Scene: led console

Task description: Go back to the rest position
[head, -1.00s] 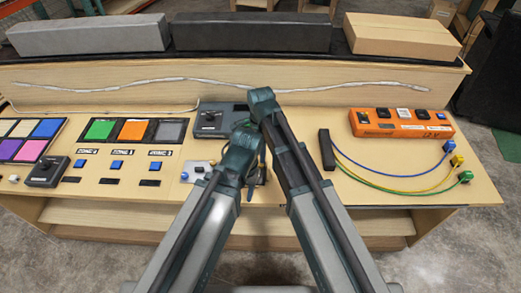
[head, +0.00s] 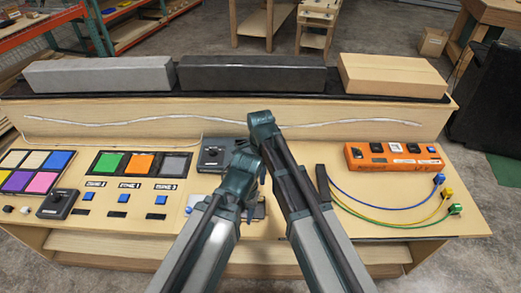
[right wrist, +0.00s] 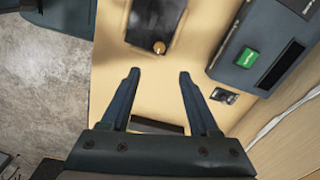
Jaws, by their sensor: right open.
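My right gripper (right wrist: 158,76) is open in the right wrist view, with nothing between its fingers. Its fingers point across the wooden console top, towards a dark plate with a brass-coloured knob (right wrist: 158,46). In the head view my two arms reach up from the bottom edge to the middle of the console (head: 130,228). The arm links hide the grippers there, and I cannot make out my left gripper.
A dark box with a green button (right wrist: 249,58) lies right of the fingers. The head view shows colour tiles (head: 110,164), a black knob box (head: 58,203), an orange power strip (head: 393,157) and coloured cables (head: 385,193). Long boxes (head: 252,74) line the back shelf.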

